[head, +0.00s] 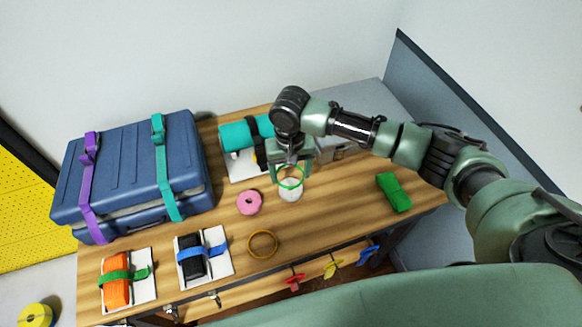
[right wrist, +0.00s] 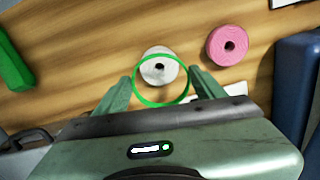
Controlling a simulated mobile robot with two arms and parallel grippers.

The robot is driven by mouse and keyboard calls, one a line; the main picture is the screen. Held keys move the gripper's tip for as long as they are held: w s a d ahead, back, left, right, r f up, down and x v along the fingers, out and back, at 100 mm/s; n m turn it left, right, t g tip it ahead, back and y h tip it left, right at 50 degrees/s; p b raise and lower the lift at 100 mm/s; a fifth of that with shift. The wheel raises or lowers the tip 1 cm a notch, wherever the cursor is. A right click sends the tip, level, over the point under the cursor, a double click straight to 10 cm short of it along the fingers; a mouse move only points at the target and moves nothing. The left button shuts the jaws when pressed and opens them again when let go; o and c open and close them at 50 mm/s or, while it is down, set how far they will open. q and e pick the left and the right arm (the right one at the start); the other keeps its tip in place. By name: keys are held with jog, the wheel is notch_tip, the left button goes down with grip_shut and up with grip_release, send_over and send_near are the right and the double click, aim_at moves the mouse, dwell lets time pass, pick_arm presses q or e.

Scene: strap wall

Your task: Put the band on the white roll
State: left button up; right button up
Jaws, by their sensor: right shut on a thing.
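A thin green ring-shaped band (head: 281,184) is held by my right gripper (head: 291,172) above the table. The white roll (head: 291,195) stands on the wood below it. In the right wrist view the band (right wrist: 160,105) spans between the two fingers of the gripper (right wrist: 160,80). My left gripper is in neither view.
A pink roll (head: 249,203) stands just left of the white roll. A yellow-brown ring (head: 263,244) lies nearer the front edge. A green block (head: 393,192) lies to the right, a strapped blue suitcase (head: 130,175) to the left. A teal roll (head: 236,136) sits behind.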

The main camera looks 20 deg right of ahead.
jog(key=shift+f+b, duration=0.3)
jog(key=shift+f, duration=0.1)
jog(key=shift+f+b, duration=0.3)
jog(key=shift+d+f+b, duration=0.15)
jog(key=shift+f+b, duration=0.15)
jog(key=shift+b, duration=0.1)
jog(key=shift+d+f+b, duration=0.1)
jog(key=shift+f+b, duration=0.15)
jog(key=shift+b, duration=0.05)
jog(key=shift+f+b, duration=0.5)
jog(key=shift+b, duration=0.2)
jog(key=shift+f+b, duration=0.45)
jog(key=shift+b, duration=0.15)
jog(key=shift+p, duration=0.4)
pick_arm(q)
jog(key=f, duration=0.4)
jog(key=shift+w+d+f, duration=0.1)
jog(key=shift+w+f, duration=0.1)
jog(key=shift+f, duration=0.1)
pick_arm(e)
jog(key=shift+f, duration=0.35)
